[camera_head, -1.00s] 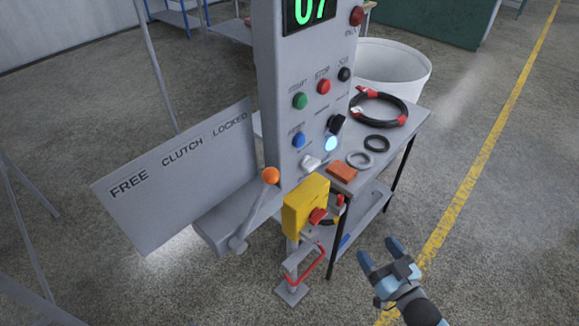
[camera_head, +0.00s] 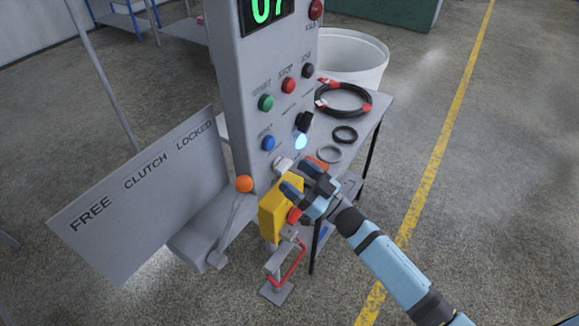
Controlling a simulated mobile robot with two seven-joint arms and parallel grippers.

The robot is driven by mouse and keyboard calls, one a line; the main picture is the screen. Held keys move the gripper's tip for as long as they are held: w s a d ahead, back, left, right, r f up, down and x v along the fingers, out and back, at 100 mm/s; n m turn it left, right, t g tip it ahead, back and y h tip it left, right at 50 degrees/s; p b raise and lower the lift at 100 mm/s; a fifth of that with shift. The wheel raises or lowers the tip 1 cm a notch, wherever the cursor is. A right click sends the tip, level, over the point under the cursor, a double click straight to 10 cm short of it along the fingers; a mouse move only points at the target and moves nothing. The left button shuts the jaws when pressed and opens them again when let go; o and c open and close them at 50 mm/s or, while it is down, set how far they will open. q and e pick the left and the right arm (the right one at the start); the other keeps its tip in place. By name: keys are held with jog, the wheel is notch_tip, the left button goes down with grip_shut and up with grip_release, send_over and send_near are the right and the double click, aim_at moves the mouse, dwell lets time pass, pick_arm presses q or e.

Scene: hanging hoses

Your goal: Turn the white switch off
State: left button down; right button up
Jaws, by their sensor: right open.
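The white switch (camera_head: 283,164) sits low on the grey control panel (camera_head: 229,90), below the lit round lamp (camera_head: 301,141). My right gripper (camera_head: 296,178) is open and empty, with its fingers pointing left toward the panel. Its fingertips appear just right of and below the white switch. I cannot tell whether they touch it. The gripper covers part of the yellow box (camera_head: 270,216) and part of the orange block (camera_head: 318,163). My left gripper is not in view.
A lever with an orange knob (camera_head: 244,184) stands left of the switch. A black knob (camera_head: 305,121) and blue button (camera_head: 268,143) are above it. A table (camera_head: 372,112) with a black hose coil (camera_head: 343,99) stands behind. Open floor lies to the right.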

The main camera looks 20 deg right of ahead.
aim_at(282, 165)
jog(key=shift+x, duration=1.3)
jog(key=c, duration=0.9)
jog(key=shift+c, duration=0.2)
